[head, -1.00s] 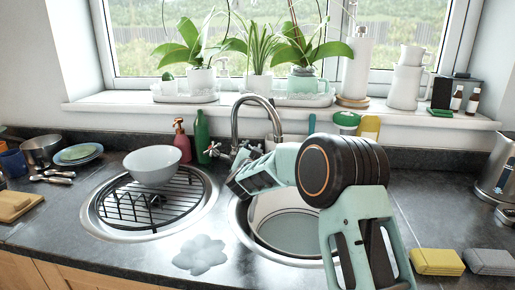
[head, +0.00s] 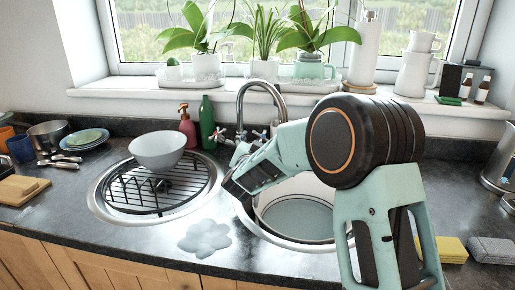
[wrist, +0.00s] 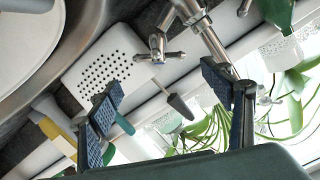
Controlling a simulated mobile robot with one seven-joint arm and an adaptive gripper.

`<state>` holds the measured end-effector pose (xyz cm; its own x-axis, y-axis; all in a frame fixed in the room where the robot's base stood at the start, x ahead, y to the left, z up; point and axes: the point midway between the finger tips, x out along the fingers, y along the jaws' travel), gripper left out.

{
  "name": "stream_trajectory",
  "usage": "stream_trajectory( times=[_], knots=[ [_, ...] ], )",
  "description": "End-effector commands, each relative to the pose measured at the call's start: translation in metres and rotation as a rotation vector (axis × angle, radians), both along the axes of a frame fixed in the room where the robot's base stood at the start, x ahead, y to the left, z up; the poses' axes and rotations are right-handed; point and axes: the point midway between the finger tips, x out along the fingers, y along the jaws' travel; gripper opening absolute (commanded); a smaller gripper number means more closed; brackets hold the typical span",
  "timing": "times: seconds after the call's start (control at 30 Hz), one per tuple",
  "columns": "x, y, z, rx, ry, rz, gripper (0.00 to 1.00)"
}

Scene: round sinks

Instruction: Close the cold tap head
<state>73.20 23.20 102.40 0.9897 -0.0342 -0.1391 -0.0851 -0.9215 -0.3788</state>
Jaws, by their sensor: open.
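The chrome tap has a tall curved spout (head: 262,84) behind the right-hand sink, with a small cross-shaped tap head on each side, the left one (head: 219,134) clear in the head view. In the wrist view the right-hand tap head (wrist: 160,50) lies ahead of my gripper (wrist: 168,108), above the gap between its fingers and apart from them. The other tap head (wrist: 244,7) is cut off at the top edge. My gripper is open and empty. In the head view my arm partly covers the sink and tap area. No hot or cold mark is readable.
A white holder with holes (wrist: 105,68) stands beside the tap. A green bottle (head: 207,122) and a red soap bottle (head: 187,127) stand left of it. A white bowl (head: 158,150) rests on the left sink's rack. Potted plants (head: 265,62) line the sill.

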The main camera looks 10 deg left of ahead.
Motion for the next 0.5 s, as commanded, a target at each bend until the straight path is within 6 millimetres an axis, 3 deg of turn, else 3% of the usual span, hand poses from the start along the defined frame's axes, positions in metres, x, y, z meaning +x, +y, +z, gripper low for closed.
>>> stream_trajectory(
  times=[0.2,0.5],
  knots=[
    [-0.03,0.001,0.005,-0.001,0.0,0.001,0.73],
    [-0.04,0.001,0.006,0.0,-0.001,0.0,0.73]
  ],
)
